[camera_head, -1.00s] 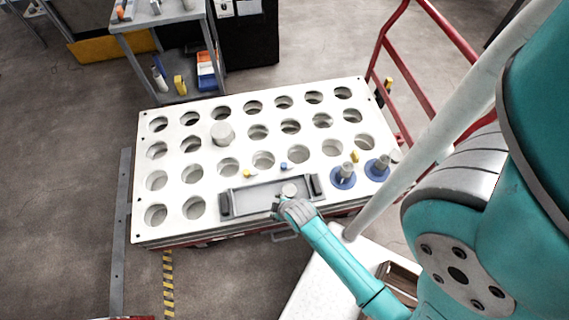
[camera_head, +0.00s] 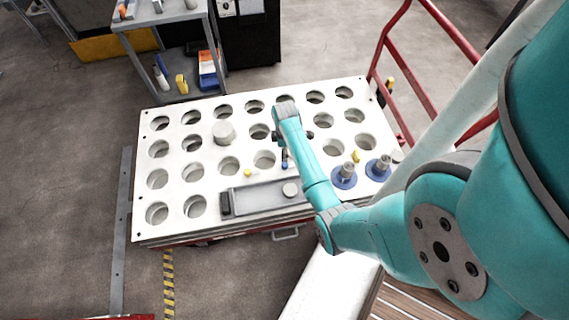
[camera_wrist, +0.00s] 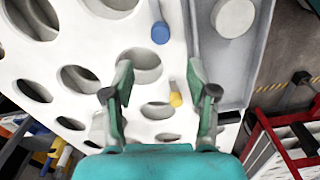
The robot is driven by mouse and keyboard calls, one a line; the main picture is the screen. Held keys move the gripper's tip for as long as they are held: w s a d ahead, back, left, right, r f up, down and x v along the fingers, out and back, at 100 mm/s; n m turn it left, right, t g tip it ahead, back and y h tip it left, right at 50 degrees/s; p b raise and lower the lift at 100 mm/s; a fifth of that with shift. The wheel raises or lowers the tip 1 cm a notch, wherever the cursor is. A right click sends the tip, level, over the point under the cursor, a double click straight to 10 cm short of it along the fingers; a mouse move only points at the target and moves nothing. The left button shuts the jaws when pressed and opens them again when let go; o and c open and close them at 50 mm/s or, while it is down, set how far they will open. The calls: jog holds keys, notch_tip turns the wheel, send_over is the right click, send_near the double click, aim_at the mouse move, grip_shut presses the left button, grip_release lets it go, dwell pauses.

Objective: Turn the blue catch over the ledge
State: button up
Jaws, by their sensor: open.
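The blue catch (camera_head: 285,164) lies on the white plate behind the grey tray, partly covered by my arm in the head view. In the wrist view the blue catch (camera_wrist: 160,32) is a pale bar with a blue end, beyond my fingertips and touching neither. My gripper (camera_wrist: 160,85) is open and empty above the plate. A yellow-ended catch (camera_wrist: 175,98) shows between its fingers, lower in the picture. In the head view my gripper is mostly hidden by the arm. I cannot tell for sure which edge is the ledge; the grey tray (camera_head: 262,198) has a raised rim.
The white plate (camera_head: 215,170) has rows of round holes. A pale cylinder (camera_head: 223,132) stands in one hole. Two blue-based knobs (camera_head: 344,176) stand at the right, with a yellow piece (camera_head: 356,157) beside them. A red railing (camera_head: 425,80) rises at the right.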

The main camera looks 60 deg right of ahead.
aim_at(285, 164)
notch_tip(285, 164, down, 11)
jog(key=shift+r, duration=0.2)
dwell(0.3)
jog(key=shift+c, duration=0.3)
grip_shut()
